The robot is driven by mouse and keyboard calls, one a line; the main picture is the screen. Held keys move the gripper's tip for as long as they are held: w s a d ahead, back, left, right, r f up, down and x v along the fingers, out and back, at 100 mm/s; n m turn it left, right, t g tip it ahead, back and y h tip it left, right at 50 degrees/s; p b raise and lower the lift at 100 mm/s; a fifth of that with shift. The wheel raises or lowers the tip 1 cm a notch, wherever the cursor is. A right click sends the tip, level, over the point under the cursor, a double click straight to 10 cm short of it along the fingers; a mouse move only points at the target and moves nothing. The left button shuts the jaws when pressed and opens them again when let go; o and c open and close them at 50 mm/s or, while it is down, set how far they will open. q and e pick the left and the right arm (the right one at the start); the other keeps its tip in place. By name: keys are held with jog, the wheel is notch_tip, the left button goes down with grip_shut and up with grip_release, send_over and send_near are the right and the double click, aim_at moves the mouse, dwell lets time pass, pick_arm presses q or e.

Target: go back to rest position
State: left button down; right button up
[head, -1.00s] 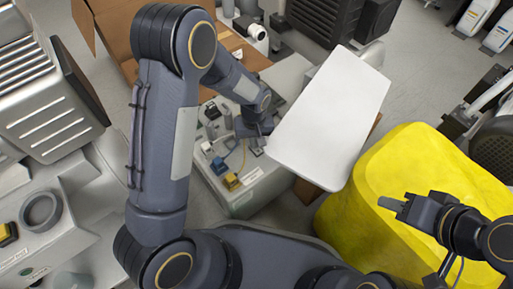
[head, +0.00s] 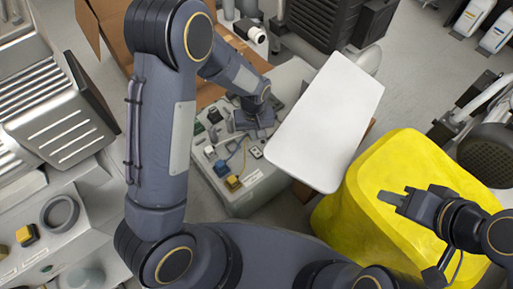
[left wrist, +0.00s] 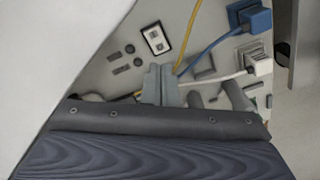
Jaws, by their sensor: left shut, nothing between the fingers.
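My left arm comes in from the left of the head view and reaches over a grey control panel (head: 240,195). My left gripper (left wrist: 160,85) is shut and empty in the left wrist view, its narrow grey fingers in front of the panel. In the head view its fingers are mostly hidden by the wrist. The panel carries a blue plug (left wrist: 250,20) with a blue cable, a white plug (left wrist: 258,62) and a yellow plug (head: 233,182). My right gripper (head: 392,198) hangs in front of the yellow block at the right; its finger gap does not show clearly.
A white board (head: 325,120) stands tilted just right of the left gripper. A large yellow block (head: 415,165) is at right. A cardboard box (head: 105,30) lies behind the left arm. Grey machines (head: 60,115) fill the left side. Bare floor (head: 425,65) shows at upper right.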

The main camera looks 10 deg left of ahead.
dwell(0.5)
pick_arm(q)
jog(key=s+a+r+m+t+h, duration=0.15)
jog(key=s+a+r, duration=0.25)
jog(key=s+r, duration=0.45)
jog(key=s+a+r+t+h, duration=0.25)
jog(key=s+r, duration=0.25)
jog(key=r, duration=0.7)
jog(key=s+a+r+m+t, duration=0.1)
jog(key=s+r+t, duration=0.1)
jog(key=s, duration=0.7)
notch_tip(320, 180, up, 33)
jog(key=p, duration=3.3)
jog(key=shift+w+p, duration=0.2)
jog(key=shift+p, duration=0.1)
